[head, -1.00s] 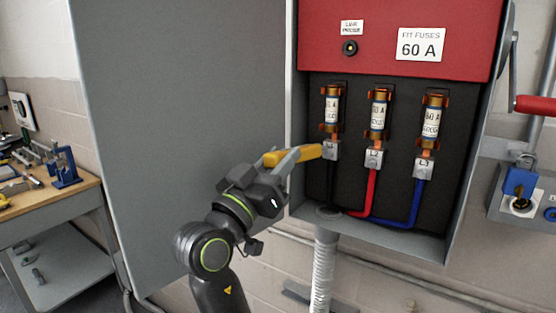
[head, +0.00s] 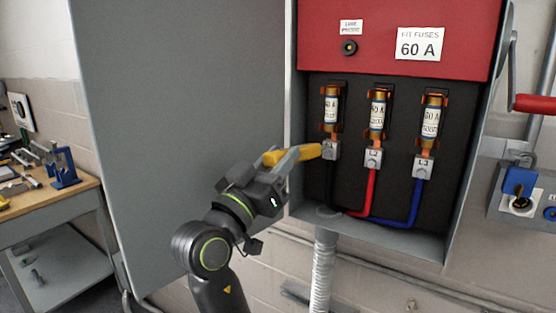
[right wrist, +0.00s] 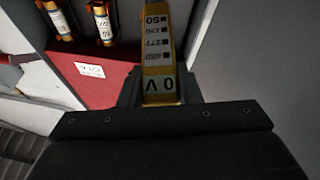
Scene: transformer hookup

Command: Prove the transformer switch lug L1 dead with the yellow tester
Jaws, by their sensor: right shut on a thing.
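My right gripper (head: 282,158) is shut on the yellow tester (head: 308,152) at the open switch box. The tester's far end is at the L1 lug (head: 331,149), the leftmost of three lugs; I cannot tell whether it touches. The tester (right wrist: 161,90) in the right wrist view has several voltage marks and a display that reads "0 V". The L1 lug has a black cable below it and a fuse (head: 331,106) above it. The L2 lug (head: 373,158) has a red cable and the L3 lug (head: 424,167) a blue one. My left gripper is not in view.
The grey box door (head: 180,100) stands open to the left. A red panel (head: 320,45) with a "LINE" label and a "FIT FUSES 60 A" label is above the fuses. A red handle (head: 535,104) and a blue padlock (head: 519,182) are at right. A workbench (head: 60,200) is far left.

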